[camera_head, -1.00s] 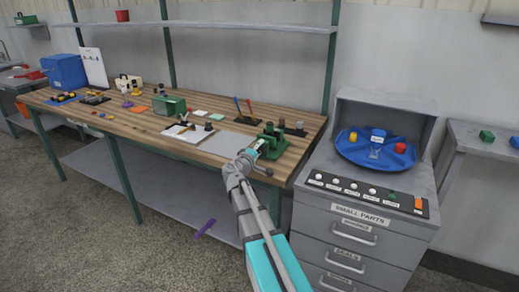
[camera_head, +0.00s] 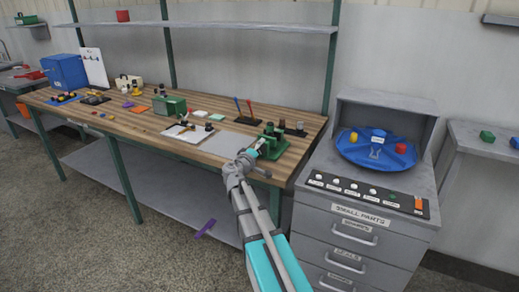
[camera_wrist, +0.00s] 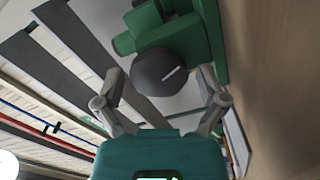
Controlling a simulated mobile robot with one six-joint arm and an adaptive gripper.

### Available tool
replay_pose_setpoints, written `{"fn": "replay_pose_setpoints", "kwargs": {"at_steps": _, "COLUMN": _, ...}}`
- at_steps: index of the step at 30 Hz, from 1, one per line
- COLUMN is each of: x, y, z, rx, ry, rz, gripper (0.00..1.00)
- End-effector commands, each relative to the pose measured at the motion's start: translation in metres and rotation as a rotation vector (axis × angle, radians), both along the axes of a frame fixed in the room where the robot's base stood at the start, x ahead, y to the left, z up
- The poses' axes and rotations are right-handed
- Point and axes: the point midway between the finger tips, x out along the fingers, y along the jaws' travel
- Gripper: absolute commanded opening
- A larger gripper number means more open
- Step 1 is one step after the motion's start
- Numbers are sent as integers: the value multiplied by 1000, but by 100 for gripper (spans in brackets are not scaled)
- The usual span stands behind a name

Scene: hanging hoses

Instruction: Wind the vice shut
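The green vice (camera_head: 271,142) stands at the right front end of the wooden workbench (camera_head: 120,118). In the wrist view its green body (camera_wrist: 190,35) fills the top. A dark round knob (camera_wrist: 158,72) with a pale line across its face sits in front of the body. My gripper (camera_wrist: 162,78) reaches up with one finger on each side of the knob. A gap shows between each fingertip and the knob, so it looks open around it, not clamped. In the head view my arm hides part of the vice's front.
A grey drawer cabinet (camera_head: 355,228) with a blue round tray (camera_head: 350,150) and a row of buttons stands close right of the vice. A green box (camera_head: 169,105) and a white board (camera_head: 190,132) lie farther left on the bench. A shelf (camera_head: 215,26) runs above.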

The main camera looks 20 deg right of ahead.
Motion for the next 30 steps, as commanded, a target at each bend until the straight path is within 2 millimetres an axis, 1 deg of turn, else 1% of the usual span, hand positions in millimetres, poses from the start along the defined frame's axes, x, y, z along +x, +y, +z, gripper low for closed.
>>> {"fn": "replay_pose_setpoints", "kwargs": {"at_steps": 11, "x": -2, "y": 0, "z": 0, "rx": 2, "ry": 0, "rz": -3, "gripper": 98}}
{"fn": "replay_pose_setpoints", "kwargs": {"at_steps": 17, "x": -6, "y": 5, "z": 0, "rx": 2, "ry": 0, "rz": -3, "gripper": 98}}
{"fn": "replay_pose_setpoints", "kwargs": {"at_steps": 23, "x": -19, "y": 20, "z": 0, "rx": 2, "ry": 0, "rz": -1, "gripper": 98}}
{"fn": "replay_pose_setpoints", "kwargs": {"at_steps": 30, "x": -43, "y": 50, "z": -1, "rx": 2, "ry": 0, "rz": -1, "gripper": 98}}
